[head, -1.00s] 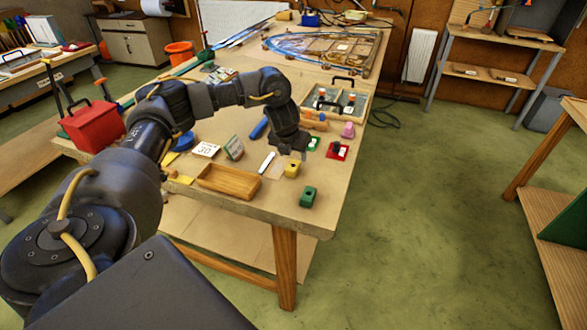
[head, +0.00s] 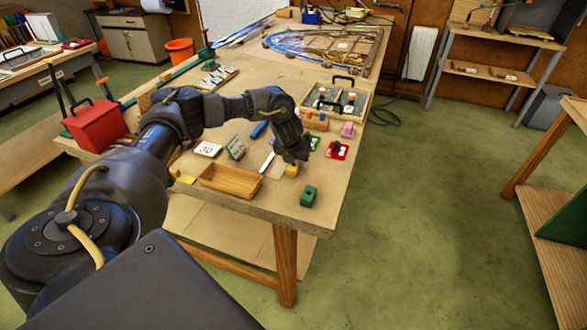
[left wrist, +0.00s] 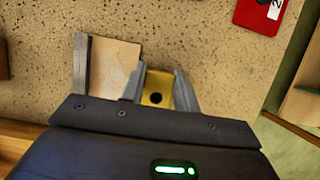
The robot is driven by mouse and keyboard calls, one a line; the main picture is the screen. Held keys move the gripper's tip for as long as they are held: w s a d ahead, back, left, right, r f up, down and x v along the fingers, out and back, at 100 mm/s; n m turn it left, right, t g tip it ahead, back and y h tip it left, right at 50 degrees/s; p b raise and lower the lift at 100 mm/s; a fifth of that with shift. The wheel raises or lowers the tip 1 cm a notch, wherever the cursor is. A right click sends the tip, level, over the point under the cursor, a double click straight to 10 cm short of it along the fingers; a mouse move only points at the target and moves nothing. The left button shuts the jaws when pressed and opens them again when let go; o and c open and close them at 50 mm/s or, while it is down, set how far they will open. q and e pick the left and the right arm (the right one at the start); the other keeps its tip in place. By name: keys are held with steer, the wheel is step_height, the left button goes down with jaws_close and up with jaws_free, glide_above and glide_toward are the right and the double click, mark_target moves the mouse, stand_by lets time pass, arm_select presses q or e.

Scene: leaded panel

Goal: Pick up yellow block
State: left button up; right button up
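The yellow block (head: 292,170), with a dark hole in its top, sits near the front right edge of the workbench. My left gripper (head: 297,157) is just above it, pointing down. In the left wrist view the yellow block (left wrist: 157,91) shows between the two open fingers (left wrist: 159,80), one on each side. I see no lift of the block; whether the fingers touch it is unclear. My right gripper is not in view.
A green block (head: 308,196) stands to the front right. A wooden tray (head: 230,182) lies to the left, with a light, slim tool (head: 267,162) behind it. A red card (head: 337,151) lies behind right. The bench's front edge is close.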

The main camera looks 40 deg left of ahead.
arm_select(q)
steer(key=c, duration=0.3)
steer(key=shift+r, duration=0.1)
steer(key=shift+r+b, duration=0.55)
steer(key=shift+r, duration=0.05)
steer(key=v, duration=0.5)
steer(key=s+b+v, duration=0.1)
steer(key=v, duration=0.2)
steer(key=shift+s+a, duration=0.15)
steer(key=shift+a, duration=0.25)
steer(key=p, duration=0.2)
glide_toward(288, 168)
steer(key=s+r, duration=0.4)
steer(key=s, duration=0.1)
steer(key=shift+s+a+r, duration=0.1)
steer(key=shift+s+r, duration=0.1)
steer(key=shift+s, duration=0.5)
